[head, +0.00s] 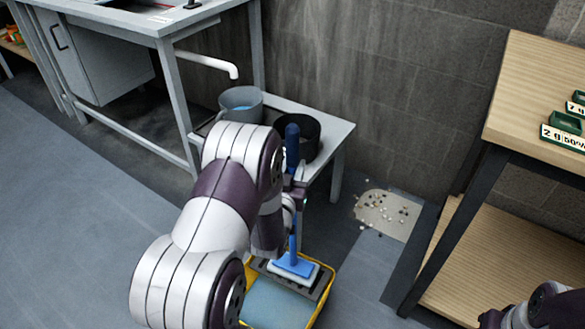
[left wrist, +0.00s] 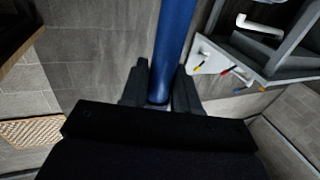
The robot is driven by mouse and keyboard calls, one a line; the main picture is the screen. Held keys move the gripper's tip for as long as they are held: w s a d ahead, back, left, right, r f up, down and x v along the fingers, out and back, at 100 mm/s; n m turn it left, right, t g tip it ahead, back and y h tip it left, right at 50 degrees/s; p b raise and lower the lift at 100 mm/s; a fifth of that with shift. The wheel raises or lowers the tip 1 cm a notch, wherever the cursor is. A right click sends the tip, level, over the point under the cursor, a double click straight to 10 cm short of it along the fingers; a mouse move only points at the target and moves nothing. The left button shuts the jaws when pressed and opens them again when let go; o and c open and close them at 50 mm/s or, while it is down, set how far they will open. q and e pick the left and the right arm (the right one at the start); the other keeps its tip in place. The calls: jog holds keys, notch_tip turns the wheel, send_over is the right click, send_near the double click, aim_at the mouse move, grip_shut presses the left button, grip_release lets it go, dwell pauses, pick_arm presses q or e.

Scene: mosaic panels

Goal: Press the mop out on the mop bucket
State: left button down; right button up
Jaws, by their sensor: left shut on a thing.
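The mop (head: 294,262) has a blue handle and a blue head with a white pad. It stands upright, its head at the back of the yellow mop bucket (head: 329,285), over the dark grey press grate (head: 317,290). Whether the pad touches the grate I cannot tell. The bucket holds bluish water (head: 275,305). My left gripper (head: 298,195) is shut on the mop handle, partly hidden behind my arm. In the left wrist view the blue handle (left wrist: 173,45) runs up between the fingers (left wrist: 158,95). Part of my right arm shows at the lower right; its gripper is out of view.
A low grey bench (head: 330,133) behind carries a grey bucket (head: 241,104) and a black bin (head: 310,140). A beige patch with scattered pebbles (head: 388,213) lies on the floor right of the mop. A wooden shelf table (head: 530,90) with green trays stands at right. Open floor is at left.

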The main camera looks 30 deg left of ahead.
aim_at(292, 150)
pick_arm(q)
jog(key=shift+s+f, duration=0.15)
jog(key=shift+f, duration=0.2)
notch_tip(292, 150, up, 8)
jog(key=p, duration=0.6)
jog(key=shift+f, duration=0.25)
jog(key=shift+w, duration=0.2)
